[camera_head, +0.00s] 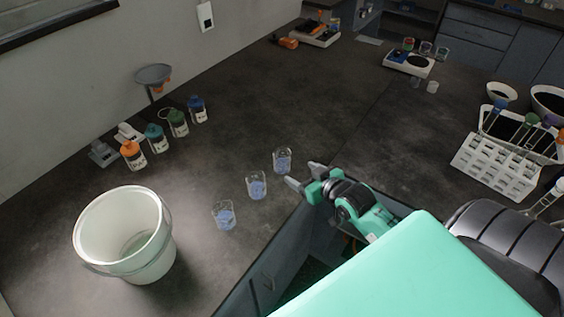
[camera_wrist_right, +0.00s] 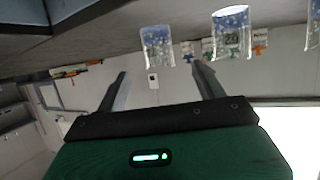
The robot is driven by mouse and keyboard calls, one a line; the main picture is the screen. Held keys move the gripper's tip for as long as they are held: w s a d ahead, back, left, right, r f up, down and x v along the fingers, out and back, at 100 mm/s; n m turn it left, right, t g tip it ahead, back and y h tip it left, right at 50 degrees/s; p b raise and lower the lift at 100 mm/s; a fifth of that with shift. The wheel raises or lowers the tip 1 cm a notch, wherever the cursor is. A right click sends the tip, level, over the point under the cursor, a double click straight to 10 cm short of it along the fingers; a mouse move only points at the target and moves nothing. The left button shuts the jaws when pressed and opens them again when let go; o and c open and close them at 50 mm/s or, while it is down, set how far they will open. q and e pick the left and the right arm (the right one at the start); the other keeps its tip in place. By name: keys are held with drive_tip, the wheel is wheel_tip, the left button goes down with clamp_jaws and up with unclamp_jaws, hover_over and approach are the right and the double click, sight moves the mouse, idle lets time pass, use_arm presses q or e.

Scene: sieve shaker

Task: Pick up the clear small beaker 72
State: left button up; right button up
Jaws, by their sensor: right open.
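Three small clear beakers with blue markings stand in a slanting row near the table's front edge: the front-left beaker (camera_head: 224,216), the middle beaker (camera_head: 257,186) and the back-right beaker (camera_head: 283,161). I cannot read which one is 72. My right gripper (camera_head: 303,175) is open and empty, just right of the back-right beaker and apart from it. The right wrist view is upside down; there one beaker (camera_wrist_right: 157,46) shows ahead between the open fingers (camera_wrist_right: 160,75). A second beaker (camera_wrist_right: 231,33) is to its right, and a third is cut off at the edge. My left gripper is not in view.
A white bucket (camera_head: 146,268) stands at the front left. Several small capped bottles (camera_head: 155,138) stand near the wall. A white test-tube rack (camera_head: 490,168) is at the right, and a scale (camera_head: 408,66) is at the back. The table (camera_head: 300,95) behind the beakers is clear.

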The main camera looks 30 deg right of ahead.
sight(287, 166)
drive_tip(key=x, duration=0.4)
drive_tip(key=shift+w+d+f, duration=0.1)
drive_tip(key=shift+w+f, duration=0.05)
drive_tip(key=shift+w, duration=0.1)
drive_tip(key=shift+x, duration=0.8)
drive_tip(key=x, duration=0.2)
drive_tip(key=p+x, duration=0.1)
drive_tip(key=x, duration=0.1)
drive_tip(key=shift+s+d+f, duration=0.15)
drive_tip(key=shift+d+f, duration=0.05)
drive_tip(key=shift+f, duration=0.05)
drive_tip(key=shift+w+f, duration=0.25)
drive_tip(key=shift+w, duration=0.25)
drive_tip(key=shift+c, duration=0.7)
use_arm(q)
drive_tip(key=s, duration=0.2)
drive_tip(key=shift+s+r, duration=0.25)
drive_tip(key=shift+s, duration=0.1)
use_arm(e)
drive_tip(key=c, duration=1)
